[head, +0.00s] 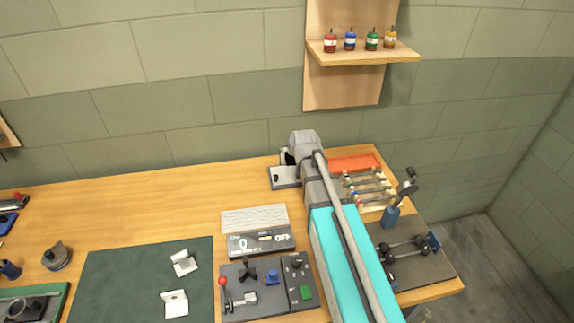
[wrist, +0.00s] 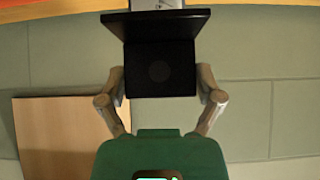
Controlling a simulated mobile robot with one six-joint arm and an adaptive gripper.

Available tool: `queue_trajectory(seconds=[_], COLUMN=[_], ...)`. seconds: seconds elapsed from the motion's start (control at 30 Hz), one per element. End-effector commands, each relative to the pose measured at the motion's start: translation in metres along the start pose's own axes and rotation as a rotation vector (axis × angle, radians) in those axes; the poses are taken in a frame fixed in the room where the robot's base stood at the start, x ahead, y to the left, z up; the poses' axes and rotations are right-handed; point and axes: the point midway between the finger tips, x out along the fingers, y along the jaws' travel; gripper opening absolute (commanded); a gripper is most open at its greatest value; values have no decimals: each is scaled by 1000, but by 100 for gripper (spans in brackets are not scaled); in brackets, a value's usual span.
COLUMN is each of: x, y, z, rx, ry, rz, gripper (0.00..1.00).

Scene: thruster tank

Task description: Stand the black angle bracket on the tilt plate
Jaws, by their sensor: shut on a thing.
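The black angle bracket (wrist: 160,68) is between the two fingertips of my gripper (wrist: 161,82) in the wrist view. My gripper is shut on its sides. One flange faces the camera, and the other juts out at the top of that picture. A grey plate (head: 284,180), which looks like the tilt plate, lies at the back of the table in the head view, beside the end of my arm. A grey surface (wrist: 156,4) shows just beyond the bracket in the wrist view. I cannot tell whether they touch. My arm largely hides the gripper in the head view.
White angle pieces (head: 184,263) lie on a dark mat (head: 130,275). A keyboard (head: 254,218), a display box (head: 262,241) and a control panel (head: 266,287) stand left of my arm. A rack (head: 368,188) and dumbbell-like parts (head: 404,247) are to the right. Bare tabletop lies left of the plate.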

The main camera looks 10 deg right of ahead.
Motion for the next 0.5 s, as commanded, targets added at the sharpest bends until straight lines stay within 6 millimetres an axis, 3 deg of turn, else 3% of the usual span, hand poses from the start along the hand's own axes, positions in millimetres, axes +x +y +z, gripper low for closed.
queue_trajectory(seconds=[0.03,0.5], x=[14,65], y=[-1,-6], z=[-2,6], rx=[0,0], ry=[0,0], rz=[0,1], gripper=[29,29])
